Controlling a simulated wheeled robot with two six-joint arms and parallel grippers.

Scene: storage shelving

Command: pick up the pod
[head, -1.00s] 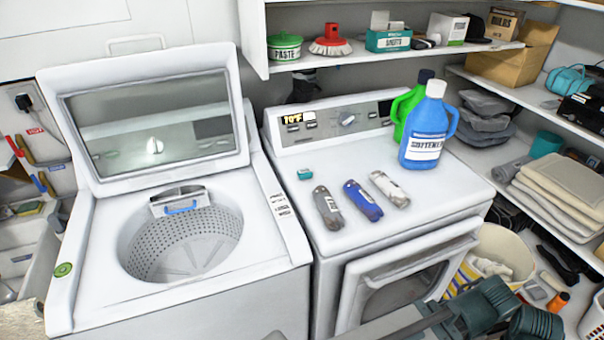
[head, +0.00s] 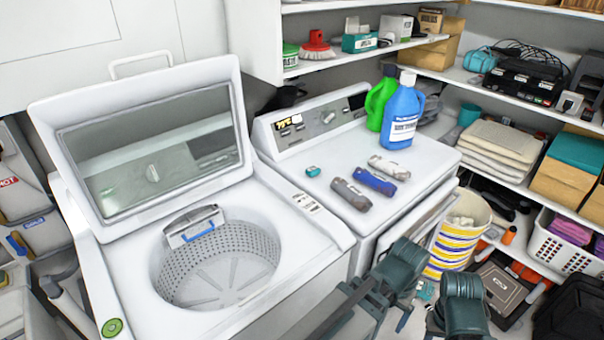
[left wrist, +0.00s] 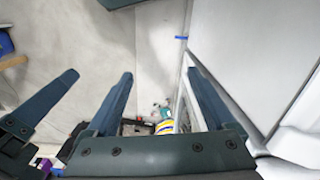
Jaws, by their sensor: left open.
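A small teal block (head: 313,171), which looks like the pod, lies on the white dryer top (head: 330,210), left of three flashlight-like items. My left gripper (left wrist: 158,68) is open in the left wrist view, with nothing between its dark teal fingers. It points down past a white appliance side, away from the block. In the head view, dark teal parts of my arms (head: 400,268) show at the bottom, in front of the dryer; finger positions are unclear there. Another dark teal finger (left wrist: 45,105) shows at the left of the wrist view; I cannot tell its opening.
The open washer (head: 215,265) stands left of the dryer, lid up. Green (head: 377,104) and blue (head: 403,115) bottles stand at the dryer's back right. A grey item (head: 351,194), a blue one (head: 375,181) and a pale one (head: 390,167) lie near the block. A striped basket (head: 458,240) stands right.

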